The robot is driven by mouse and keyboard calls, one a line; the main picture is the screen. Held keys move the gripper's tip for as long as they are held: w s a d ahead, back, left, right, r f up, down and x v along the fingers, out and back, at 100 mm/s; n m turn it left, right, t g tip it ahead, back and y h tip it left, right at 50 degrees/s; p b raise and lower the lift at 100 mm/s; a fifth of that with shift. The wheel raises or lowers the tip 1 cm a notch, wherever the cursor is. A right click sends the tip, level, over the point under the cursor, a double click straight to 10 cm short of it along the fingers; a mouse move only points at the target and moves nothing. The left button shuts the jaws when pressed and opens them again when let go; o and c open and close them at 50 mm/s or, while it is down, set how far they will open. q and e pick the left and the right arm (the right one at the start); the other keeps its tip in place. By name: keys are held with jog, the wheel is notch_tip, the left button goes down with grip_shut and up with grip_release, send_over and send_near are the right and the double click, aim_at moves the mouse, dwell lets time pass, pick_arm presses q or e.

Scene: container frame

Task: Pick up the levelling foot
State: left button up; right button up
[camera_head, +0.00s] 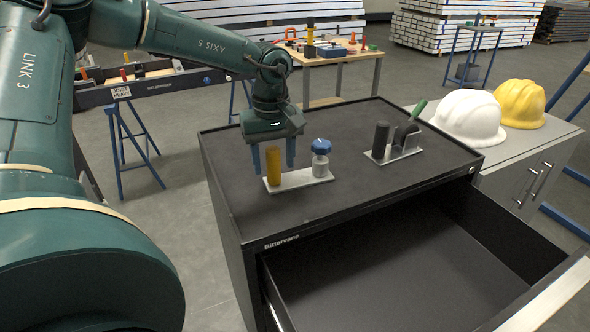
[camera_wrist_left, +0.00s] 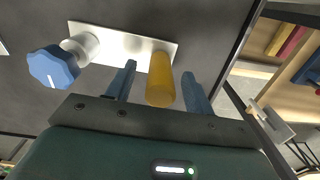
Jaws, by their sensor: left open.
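No part is labelled as the levelling foot, and I cannot tell for sure which one it is. A yellow cylinder (camera_head: 273,170) stands upright on a light plate (camera_head: 305,179) on the black cabinet top; it also shows in the left wrist view (camera_wrist_left: 160,80). Beside it on the same plate stands a silver post with a blue star-shaped knob (camera_head: 321,146), seen at the left of the wrist view (camera_wrist_left: 53,67). My left gripper (camera_head: 274,160) is open, pointing down, with one blue finger on each side of the yellow cylinder. Contact is not clear. My right gripper is not in view.
A second plate (camera_head: 394,155) holds black upright parts and a green-handled item. The cabinet's drawer (camera_head: 410,270) is open and empty in front. A white helmet (camera_head: 469,118) and a yellow helmet (camera_head: 520,104) sit on a grey cabinet at right. The front-left cabinet top is clear.

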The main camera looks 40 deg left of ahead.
pick_arm(q)
jog(key=shift+c, duration=0.4)
grip_shut()
jog(key=shift+r, duration=0.1)
